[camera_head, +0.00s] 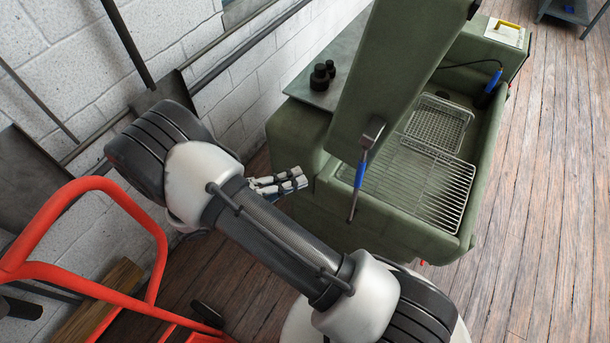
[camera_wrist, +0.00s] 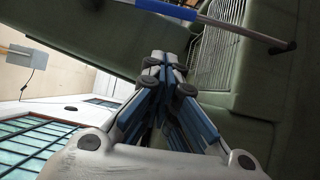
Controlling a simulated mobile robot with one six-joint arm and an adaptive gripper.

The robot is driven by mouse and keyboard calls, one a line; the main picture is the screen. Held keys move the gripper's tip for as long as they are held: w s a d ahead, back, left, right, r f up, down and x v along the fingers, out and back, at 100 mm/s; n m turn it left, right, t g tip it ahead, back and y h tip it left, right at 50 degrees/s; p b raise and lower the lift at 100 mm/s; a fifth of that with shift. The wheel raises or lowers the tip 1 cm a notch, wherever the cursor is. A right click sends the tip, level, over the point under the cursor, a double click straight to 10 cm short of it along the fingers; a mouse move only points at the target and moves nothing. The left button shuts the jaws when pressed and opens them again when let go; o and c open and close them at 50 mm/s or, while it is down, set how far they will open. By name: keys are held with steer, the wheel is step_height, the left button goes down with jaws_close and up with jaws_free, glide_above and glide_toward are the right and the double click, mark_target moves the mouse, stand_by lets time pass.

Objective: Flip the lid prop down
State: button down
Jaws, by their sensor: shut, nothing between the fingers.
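The lid prop (camera_head: 360,172) is a thin metal rod with a blue sleeve. It hangs from a bracket on the raised green lid (camera_head: 400,70) and slants down to a dark tip over the near left side of the green wash tank (camera_head: 400,228). I cannot tell whether the tip touches the tank. My gripper (camera_head: 303,178) is shut and empty, left of the prop and apart from it, beside the tank's left end. In the wrist view, my closed fingertips (camera_wrist: 160,58) point toward the prop (camera_wrist: 228,26), which crosses the top. The lid's underside (camera_wrist: 75,35) shows at upper left.
A wire rack (camera_head: 420,185) and a mesh basket (camera_head: 437,122) sit in the tank. Black parts (camera_head: 322,75) stand on a grey shelf behind the lid. A white block wall (camera_head: 240,75) is close behind my arm. A red-framed cart (camera_head: 80,185) stands at left.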

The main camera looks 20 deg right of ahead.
steer(key=s+d, duration=0.2)
steer(key=d, duration=0.9)
steer(key=shift+r+b, duration=0.15)
steer(key=shift+b, duration=0.15)
steer(key=shift+s, duration=0.1)
